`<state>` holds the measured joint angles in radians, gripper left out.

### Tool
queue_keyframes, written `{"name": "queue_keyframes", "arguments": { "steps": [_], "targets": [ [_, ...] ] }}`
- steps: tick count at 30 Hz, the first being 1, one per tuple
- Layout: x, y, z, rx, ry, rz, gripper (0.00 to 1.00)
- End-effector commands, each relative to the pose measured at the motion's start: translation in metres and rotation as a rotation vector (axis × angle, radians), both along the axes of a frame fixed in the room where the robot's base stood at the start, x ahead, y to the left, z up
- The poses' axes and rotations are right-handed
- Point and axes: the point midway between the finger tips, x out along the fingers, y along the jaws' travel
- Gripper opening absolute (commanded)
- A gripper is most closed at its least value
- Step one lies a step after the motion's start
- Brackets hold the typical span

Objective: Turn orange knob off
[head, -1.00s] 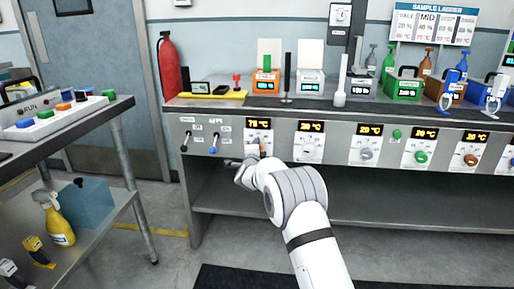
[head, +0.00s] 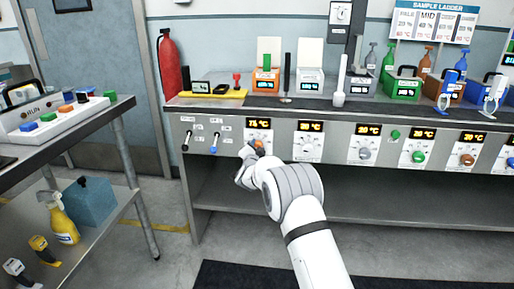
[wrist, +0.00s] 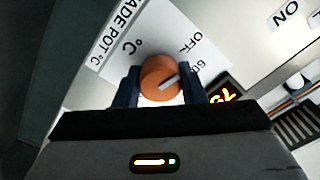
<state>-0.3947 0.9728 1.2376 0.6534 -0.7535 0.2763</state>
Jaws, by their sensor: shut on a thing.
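The orange knob (wrist: 160,78) is on a white dial plate on the bench's front panel. In the wrist view my gripper (wrist: 158,88) has one dark finger on each side of the knob and is shut on it. The knob's pale pointer line aims up and right, toward the area between the printed OFF and 60 marks. In the head view a bit of the orange knob (head: 260,146) shows beside my gripper (head: 252,152); my wrist hides much of its plate. The display (head: 259,124) above it is lit, reading about 76 °C.
More knobs sit to the right: a white knob (head: 308,150), a grey knob (head: 364,153), a green knob (head: 418,157) and a brown knob (head: 467,160). Black and blue levers (head: 214,142) are to the left. A side cart (head: 60,130) stands at far left.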

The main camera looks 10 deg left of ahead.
Motion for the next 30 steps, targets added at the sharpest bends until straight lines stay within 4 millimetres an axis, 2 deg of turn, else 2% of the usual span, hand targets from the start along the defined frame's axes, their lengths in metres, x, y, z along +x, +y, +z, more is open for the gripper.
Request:
{"name": "queue_keyframes", "arguments": {
  "steps": [14,15,23,30],
  "targets": [
    [-0.0007,0.0009,-0.0029,-0.019,0.005,0.001,0.14],
    [-0.0007,0.0009,-0.0029,-0.019,0.005,0.001,0.38],
    [-0.0003,0.0004,-0.0015,-0.017,0.003,0.001,0.59],
    [-0.0007,0.0002,-0.0006,-0.016,0.002,0.0,0.59]
  ]
}}
